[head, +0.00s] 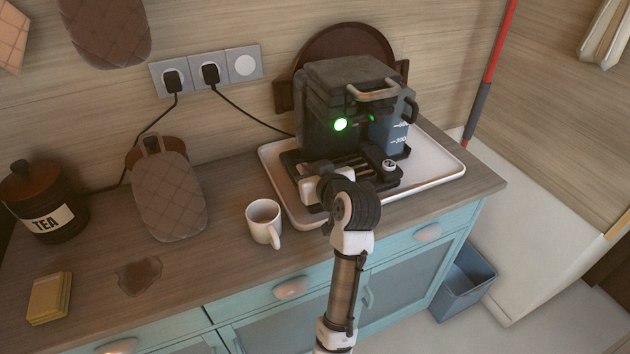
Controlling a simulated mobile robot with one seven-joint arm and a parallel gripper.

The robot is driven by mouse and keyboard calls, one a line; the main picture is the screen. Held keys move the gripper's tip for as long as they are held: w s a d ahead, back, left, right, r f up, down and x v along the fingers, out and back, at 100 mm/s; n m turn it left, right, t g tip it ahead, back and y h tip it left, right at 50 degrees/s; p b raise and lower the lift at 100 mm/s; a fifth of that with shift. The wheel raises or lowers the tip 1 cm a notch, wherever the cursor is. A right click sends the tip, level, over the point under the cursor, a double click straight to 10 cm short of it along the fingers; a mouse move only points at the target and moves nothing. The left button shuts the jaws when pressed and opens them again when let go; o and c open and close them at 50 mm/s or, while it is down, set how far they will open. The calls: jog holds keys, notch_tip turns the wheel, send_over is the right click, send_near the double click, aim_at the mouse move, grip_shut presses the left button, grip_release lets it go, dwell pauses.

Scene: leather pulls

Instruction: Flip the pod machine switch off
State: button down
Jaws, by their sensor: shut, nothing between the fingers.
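The pod machine (345,82) is a dark boxy appliance with a metal handle on top, standing on a white tray (440,168) at the back of the counter. I cannot make out the switch itself for certain. A small round light-topped part (389,165) sits at the front right of its base. My gripper (318,182) is in front of the machine's base, low and near the drip grille, below the green light. It is shut and empty. My wrist partly hides its fingers, and contact cannot be told.
A blue-grey water tank (388,135) is at the machine's right side. A white mug (264,220) stands left of my arm. A quilted mitt (168,195), tea jar (43,200) and yellow sponges (49,297) are farther left. A cord runs to the wall socket (210,75).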

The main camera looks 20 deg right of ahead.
jog(key=shift+s, duration=0.2)
jog(key=shift+w+f, duration=0.1)
jog(key=shift+w, duration=0.2)
jog(key=shift+r+p, duration=0.8)
jog(key=shift+p, duration=0.05)
jog(key=shift+r, duration=0.1)
